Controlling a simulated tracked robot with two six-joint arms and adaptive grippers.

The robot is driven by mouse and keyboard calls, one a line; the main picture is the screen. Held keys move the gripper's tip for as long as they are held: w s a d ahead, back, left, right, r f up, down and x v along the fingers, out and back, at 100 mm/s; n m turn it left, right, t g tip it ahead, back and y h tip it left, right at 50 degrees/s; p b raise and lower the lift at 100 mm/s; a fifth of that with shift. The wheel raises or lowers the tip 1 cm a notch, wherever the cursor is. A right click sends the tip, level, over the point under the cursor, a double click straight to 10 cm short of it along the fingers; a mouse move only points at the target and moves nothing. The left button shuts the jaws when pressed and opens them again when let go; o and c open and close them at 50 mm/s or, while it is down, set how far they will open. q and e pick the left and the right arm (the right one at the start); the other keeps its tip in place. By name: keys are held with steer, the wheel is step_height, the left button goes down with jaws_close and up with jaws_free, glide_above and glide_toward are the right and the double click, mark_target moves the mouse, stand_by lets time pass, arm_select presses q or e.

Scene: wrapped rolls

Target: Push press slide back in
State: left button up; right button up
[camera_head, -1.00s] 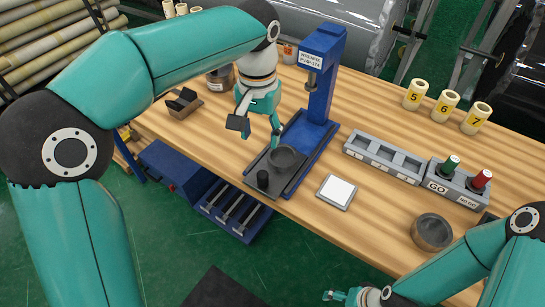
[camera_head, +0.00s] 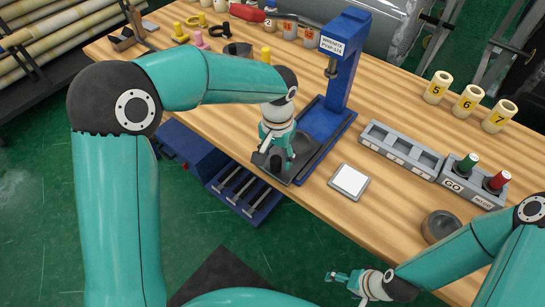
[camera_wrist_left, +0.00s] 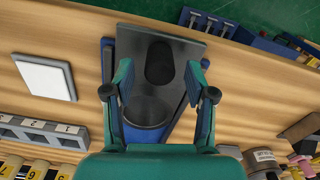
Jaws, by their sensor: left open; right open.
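The blue press (camera_head: 343,62) stands upright on the wooden bench. Its dark grey slide (camera_head: 300,170) sticks out of the front of the base toward the bench edge. The slide carries a dark round cup (camera_wrist_left: 147,110) and an upright black knob (camera_wrist_left: 160,62) near its outer end. My left gripper (camera_head: 279,163) is low over the slide's outer end and hides the knob in the head view. In the left wrist view its open fingers (camera_wrist_left: 158,78) lie on either side of the knob, with gaps. My right gripper (camera_head: 338,277) is open and empty, off the bench's front edge.
A white-topped pad (camera_head: 349,182) lies right of the slide. A grey rack (camera_head: 400,148), a GO button box (camera_head: 472,181) and a dark bowl (camera_head: 440,226) stand further right. Numbered rolls (camera_head: 467,101) stand behind. Blue drawers (camera_head: 243,192) are below the bench edge.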

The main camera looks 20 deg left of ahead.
arm_select(q)
steer(key=shift+f, duration=0.95)
jaws_close()
